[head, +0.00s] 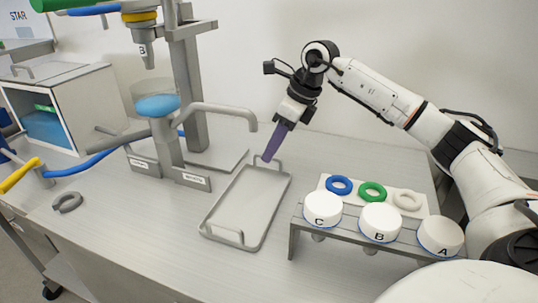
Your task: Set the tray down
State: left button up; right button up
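The grey metal tray (245,200) lies flat on the table, or very close above it, left of the white cups. It is empty and has a thin handle at each short end. My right gripper (268,157) reaches down from above with its purple fingers at the tray's far handle. The fingers are seen edge-on and overlap, so whether they grip the handle is hard to tell. My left gripper is not in view.
A rack (349,228) with white cups C, B and A stands right of the tray. Behind it, a white plate (326,180) holds blue, green and white rings.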

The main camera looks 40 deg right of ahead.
jog(key=v, duration=0.8)
jog(key=shift+r+p, duration=0.35)
jog(key=shift+p, duration=0.1)
jog(key=shift+d+r, duration=0.1)
